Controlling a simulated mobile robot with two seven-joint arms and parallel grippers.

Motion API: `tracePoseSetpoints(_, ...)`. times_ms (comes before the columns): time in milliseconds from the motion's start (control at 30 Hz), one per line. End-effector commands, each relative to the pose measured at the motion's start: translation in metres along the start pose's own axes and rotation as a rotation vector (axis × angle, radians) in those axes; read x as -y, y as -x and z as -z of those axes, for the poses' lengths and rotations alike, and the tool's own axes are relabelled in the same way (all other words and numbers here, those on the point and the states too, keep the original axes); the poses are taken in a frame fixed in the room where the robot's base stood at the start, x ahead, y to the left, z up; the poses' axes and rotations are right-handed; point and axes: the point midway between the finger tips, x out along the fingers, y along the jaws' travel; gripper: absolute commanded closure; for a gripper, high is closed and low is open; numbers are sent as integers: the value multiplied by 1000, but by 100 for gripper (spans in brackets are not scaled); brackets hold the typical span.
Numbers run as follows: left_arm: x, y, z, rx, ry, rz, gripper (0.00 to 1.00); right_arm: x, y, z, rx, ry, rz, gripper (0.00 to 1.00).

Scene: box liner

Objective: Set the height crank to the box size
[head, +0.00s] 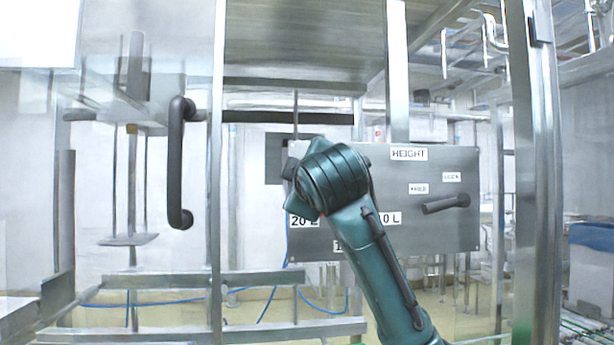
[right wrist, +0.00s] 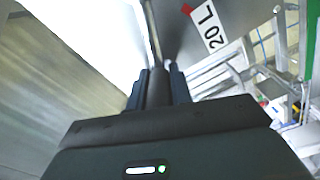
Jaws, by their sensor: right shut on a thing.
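The grey panel (head: 460,235) marked HEIGHT stands ahead in the head view. My right arm crosses in front of it and hides the crank's hub and part of the scale. A 20 L label (head: 303,221) shows left of my wrist, and a partly covered label ending in "0 L" (head: 390,218) shows right of it. In the right wrist view, my right gripper (right wrist: 161,82) is shut on the dark crank handle (right wrist: 158,92). A metal rod (right wrist: 152,35) runs on beyond the fingers, and the 20 L label (right wrist: 208,27) is to its right. My left gripper is not in view.
A black lever (head: 446,204) sits at the panel's right, below small labels. A metal post (head: 538,180) stands right of the panel. A door with a black handle (head: 181,160) is at the left. Metal rails run low across the left.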

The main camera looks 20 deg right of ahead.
Motion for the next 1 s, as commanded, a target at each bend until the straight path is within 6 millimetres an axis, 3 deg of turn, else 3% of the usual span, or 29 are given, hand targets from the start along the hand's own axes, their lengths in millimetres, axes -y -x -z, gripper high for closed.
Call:
tracePoseSetpoints(400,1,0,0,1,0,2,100,1,0,1,-4,7,1,100)
tracePoseSetpoints(433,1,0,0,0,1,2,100,1,0,1,-4,7,1,76)
tracePoseSetpoints(667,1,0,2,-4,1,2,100,1,0,0,-2,6,0,58)
tracePoseSetpoints(1000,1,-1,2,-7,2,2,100,1,6,0,-3,5,-2,57)
